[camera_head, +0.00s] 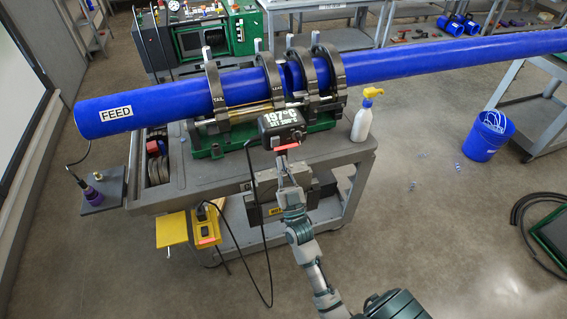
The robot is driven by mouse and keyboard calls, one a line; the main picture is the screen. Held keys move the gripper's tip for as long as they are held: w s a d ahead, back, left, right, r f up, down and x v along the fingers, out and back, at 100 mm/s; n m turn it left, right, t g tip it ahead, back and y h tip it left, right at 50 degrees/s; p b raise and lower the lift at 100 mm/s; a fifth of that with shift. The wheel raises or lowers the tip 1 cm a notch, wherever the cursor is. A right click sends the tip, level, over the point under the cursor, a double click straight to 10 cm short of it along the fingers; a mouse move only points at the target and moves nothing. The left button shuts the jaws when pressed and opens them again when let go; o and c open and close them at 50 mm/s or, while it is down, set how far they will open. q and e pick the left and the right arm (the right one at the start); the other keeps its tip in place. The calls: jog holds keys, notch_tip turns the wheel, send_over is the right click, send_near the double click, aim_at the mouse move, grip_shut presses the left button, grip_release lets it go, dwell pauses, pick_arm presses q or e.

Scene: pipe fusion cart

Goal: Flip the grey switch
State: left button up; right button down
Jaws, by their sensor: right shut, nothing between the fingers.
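The grey switch is too small or hidden to make out. A black temperature display box (283,124) reading 197°C, with a set value of about 200°C, sits at the front of the pipe clamps. A reddish strip shows just under it. My right gripper (283,163) reaches up from the bottom of the view. It is shut and empty, its tip just below the display box; I cannot tell whether it touches. A yellow power box (206,228) with a plugged-in cable hangs at the cart's front left. My left gripper is out of view.
A long blue pipe (420,64) marked FEED lies in black clamps (270,82) over the grey cart (190,180). A black cable (252,215) loops down in front. A blue bucket (487,137) stands on the floor.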

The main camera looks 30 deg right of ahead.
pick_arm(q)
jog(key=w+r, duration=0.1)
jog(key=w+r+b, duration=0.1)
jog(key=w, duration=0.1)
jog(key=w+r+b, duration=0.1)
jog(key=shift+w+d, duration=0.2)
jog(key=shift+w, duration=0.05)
pick_arm(e)
jog(key=s+a+f, duration=0.2)
jog(key=s+f, duration=0.3)
jog(key=f, duration=0.3)
jog(key=shift+s, duration=0.3)
